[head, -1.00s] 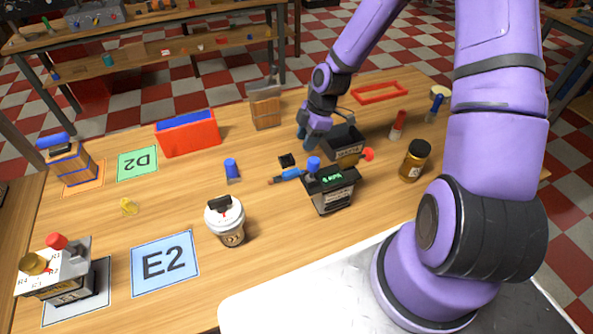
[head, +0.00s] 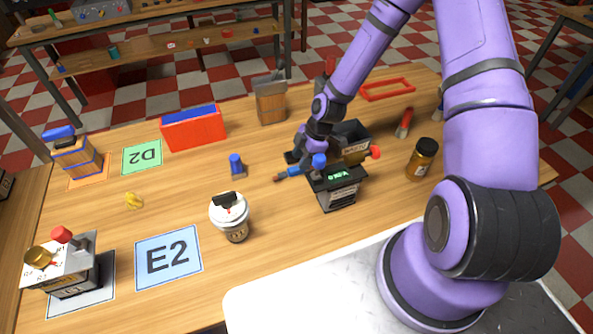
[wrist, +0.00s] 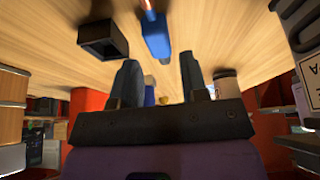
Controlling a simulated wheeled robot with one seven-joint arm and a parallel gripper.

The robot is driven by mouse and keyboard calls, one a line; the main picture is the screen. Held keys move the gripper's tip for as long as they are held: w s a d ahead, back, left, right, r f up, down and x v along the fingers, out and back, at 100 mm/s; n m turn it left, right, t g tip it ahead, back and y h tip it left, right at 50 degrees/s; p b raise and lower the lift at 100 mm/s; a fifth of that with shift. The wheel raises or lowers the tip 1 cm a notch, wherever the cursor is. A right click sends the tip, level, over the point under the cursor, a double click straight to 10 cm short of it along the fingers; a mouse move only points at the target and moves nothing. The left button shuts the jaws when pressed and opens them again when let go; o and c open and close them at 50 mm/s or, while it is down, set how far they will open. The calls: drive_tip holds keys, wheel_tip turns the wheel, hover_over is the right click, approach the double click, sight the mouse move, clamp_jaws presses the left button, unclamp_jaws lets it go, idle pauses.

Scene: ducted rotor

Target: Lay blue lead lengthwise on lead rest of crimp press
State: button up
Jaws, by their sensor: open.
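The blue lead (head: 288,173), with a brown-orange tip at its left end, lies just left of a dark device with a green display (head: 338,190) and a blue knob. This device appears to be the crimp press; I cannot make out its lead rest. My gripper (head: 303,158) is low, just behind the lead, partly hidden by my wrist. In the wrist view, my gripper's two fingers (wrist: 158,80) are apart and empty. The blue lead (wrist: 155,38) shows beyond the fingertips, in line with the gap between them, apart from both fingers.
A small black open block (wrist: 103,40) sits beside the lead. A white-lidded cup (head: 231,217), a blue-topped peg (head: 236,166) and an amber jar (head: 423,158) stand around. The table between D2 and E2 is mostly clear.

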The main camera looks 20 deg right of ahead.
sight(296, 170)
drive_tip(key=shift+x, duration=1.95)
drive_tip(key=shift+d, duration=0.1)
clamp_jaws()
drive_tip(key=shift+r, duration=0.1)
